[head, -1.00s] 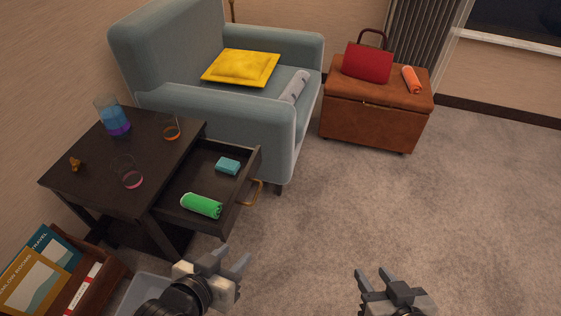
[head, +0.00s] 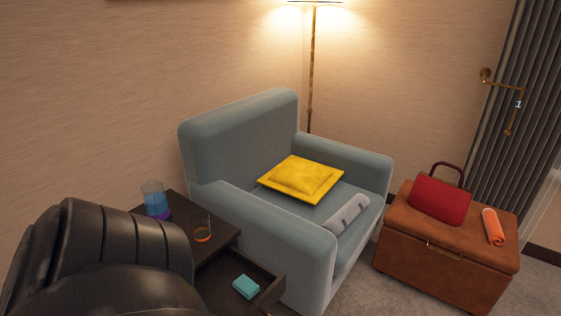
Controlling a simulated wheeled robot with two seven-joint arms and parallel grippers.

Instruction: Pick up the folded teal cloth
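The folded teal cloth (head: 246,286) is a small teal block lying in the open drawer (head: 268,293) of the dark side table, at the lower middle of the head view. The green roll that lay near it is out of view now. A large black part of my own arm fills the lower left and hides much of the table. Neither of my grippers shows in the view now.
The dark table (head: 222,238) bears a blue and purple glass (head: 156,203) and an orange-bottomed glass (head: 203,235). The blue-grey armchair (head: 295,245) stands right beside the drawer. A brown ottoman (head: 425,258) with a red bag (head: 441,199) and an orange roll (head: 494,227) is at right.

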